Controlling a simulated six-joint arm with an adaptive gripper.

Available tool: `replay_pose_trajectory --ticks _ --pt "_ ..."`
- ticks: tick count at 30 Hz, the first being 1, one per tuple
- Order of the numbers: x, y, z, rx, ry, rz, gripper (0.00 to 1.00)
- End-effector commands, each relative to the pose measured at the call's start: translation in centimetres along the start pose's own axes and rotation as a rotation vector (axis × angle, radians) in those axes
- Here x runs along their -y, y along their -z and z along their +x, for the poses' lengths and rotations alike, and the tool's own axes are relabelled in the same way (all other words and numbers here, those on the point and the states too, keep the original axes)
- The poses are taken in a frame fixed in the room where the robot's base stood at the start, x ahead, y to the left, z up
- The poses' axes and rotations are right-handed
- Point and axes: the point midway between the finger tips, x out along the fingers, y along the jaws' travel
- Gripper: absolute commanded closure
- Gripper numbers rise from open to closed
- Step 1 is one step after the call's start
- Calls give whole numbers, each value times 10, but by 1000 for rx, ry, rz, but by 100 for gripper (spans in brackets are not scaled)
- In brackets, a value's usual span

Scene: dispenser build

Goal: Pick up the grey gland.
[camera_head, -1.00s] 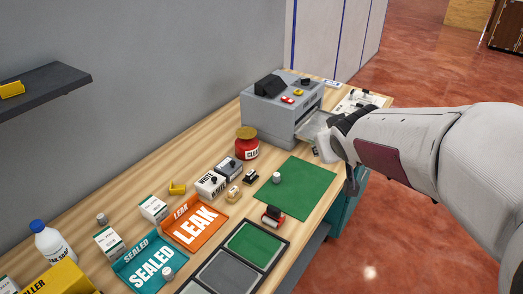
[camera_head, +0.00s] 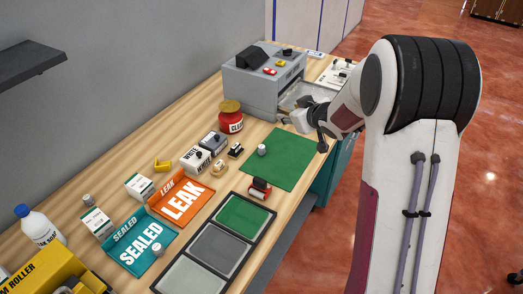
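A small grey cylindrical piece (camera_head: 262,150), which looks like the grey gland, stands on the green mat (camera_head: 285,168) near its left corner. Similar small grey pieces are on the teal SEALED holder (camera_head: 158,249) and on the wood at the left (camera_head: 88,201); I cannot tell how they differ from it. My gripper (camera_head: 304,134) is above the far right part of the green mat, to the right of the grey piece and apart from it. Its fingers look spread, with nothing visible between them.
A grey machine (camera_head: 250,92) with an open tray stands behind my gripper. A red jar (camera_head: 230,120), white and grey boxes (camera_head: 196,158) and a red-and-black stamp (camera_head: 260,188) surround the mat. The orange LEAK holder (camera_head: 182,200) and a black framed panel (camera_head: 215,243) lie nearer.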

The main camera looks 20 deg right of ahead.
Motion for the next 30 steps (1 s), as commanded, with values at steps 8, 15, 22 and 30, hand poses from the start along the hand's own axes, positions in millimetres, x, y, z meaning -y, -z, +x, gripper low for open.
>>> replay_pose_trajectory --ticks 8,15,22,30 --pt "18 -34 45 -55 127 0 62" --pt "40 -66 73 -105 251 19 62" --pt "62 -96 89 -144 362 46 62" --pt "73 -108 94 -164 413 60 62"
